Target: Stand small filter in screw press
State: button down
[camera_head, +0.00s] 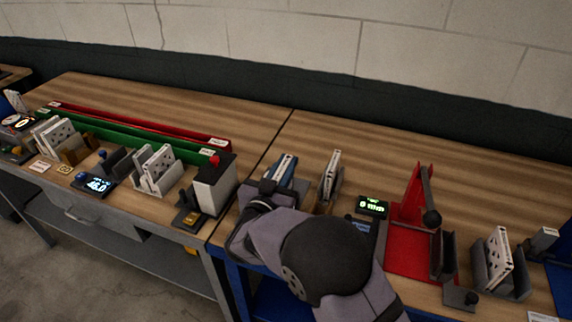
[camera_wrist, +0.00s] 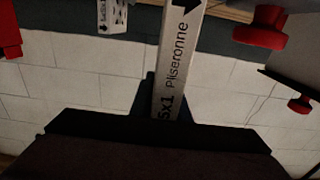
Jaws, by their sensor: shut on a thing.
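My gripper (camera_wrist: 170,108) is shut on a slim white filter box (camera_wrist: 178,50) in the wrist view. Its narrow face reads "5x1 Pliseronne" with a black arrow. In the head view my gripper (camera_head: 266,188) is at the left end of the right-hand table, beside a blue holder (camera_head: 285,172) with a pale thin edge in it; I cannot tell whether that edge is the held box. A red press-like frame (camera_head: 408,262) with a dark arm and round knob stands to the right. I cannot tell for sure that it is the screw press. My arm hides part of the table.
A boxed filter (camera_head: 333,172) stands in a rack right of my gripper. A small green-lit display (camera_head: 373,206) is left of the red frame. Another rack (camera_head: 519,291) holds white boxes at the right. A grey unit with a red knob (camera_head: 214,161) stands left.

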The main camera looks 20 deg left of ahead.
jog(key=shift+f+b, duration=2.4)
jog(key=shift+f, duration=0.95)
dwell(0.3)
jog(key=c, duration=1.6)
grip_release()
jog(key=shift+s, duration=0.1)
jog(key=shift+s+b, duration=1)
jog(key=shift+s, duration=2.6)
